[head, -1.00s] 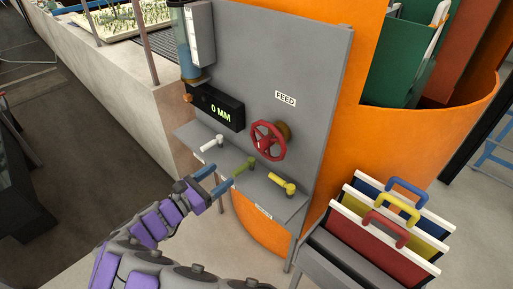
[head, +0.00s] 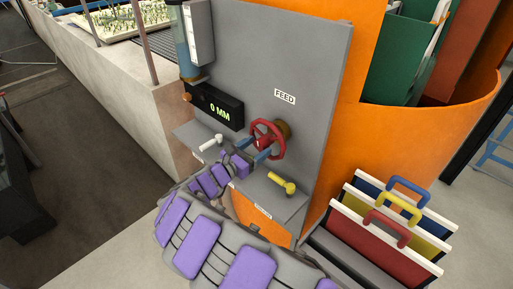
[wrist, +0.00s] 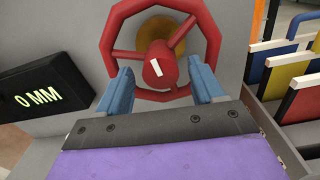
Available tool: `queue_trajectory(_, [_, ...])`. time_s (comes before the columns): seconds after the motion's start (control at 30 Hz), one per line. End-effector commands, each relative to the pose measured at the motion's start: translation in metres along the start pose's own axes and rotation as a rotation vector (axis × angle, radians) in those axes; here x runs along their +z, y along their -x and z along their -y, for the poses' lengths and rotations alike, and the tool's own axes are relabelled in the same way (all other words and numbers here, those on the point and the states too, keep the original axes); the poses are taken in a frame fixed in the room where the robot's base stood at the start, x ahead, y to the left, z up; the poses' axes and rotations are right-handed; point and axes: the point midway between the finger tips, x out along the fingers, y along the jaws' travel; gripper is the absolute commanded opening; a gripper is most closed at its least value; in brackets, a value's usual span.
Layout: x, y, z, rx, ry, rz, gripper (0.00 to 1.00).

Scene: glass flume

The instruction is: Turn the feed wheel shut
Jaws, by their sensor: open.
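The red feed wheel (head: 267,139) with spokes sits on the grey panel (head: 310,60), below the FEED label (head: 285,96). In the wrist view the wheel (wrist: 108,28) fills the upper middle, with a white mark on its hub and a brass-coloured part behind it. My gripper (head: 262,154) is at the lower part of the wheel. Its two blue fingers (wrist: 160,80) are apart, one on each side below the hub, with the lower rim between or just behind them. I cannot tell whether they touch the wheel.
A display (head: 216,107) reads 0 MM left of the wheel. A white handle (head: 211,142) and a yellow handle (head: 283,183) stand on the ledge below. A rack with red, yellow and blue-handled boards (head: 385,225) stands at the right.

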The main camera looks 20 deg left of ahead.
Motion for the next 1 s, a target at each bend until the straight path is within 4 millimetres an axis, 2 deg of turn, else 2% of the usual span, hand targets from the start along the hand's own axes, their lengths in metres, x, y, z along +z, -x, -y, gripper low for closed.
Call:
queue_trajectory(0.1, [-0.0004, -0.0071, 0.0002, -0.001, 0.000, -0.001, 0.67])
queue_trajectory(0.4, [-0.0001, -0.0086, -0.0004, 0.001, 0.000, -0.001, 0.67])
queue_trajectory(1.0, [-0.0001, -0.0083, -0.0014, 0.002, 0.001, 0.000, 0.11])
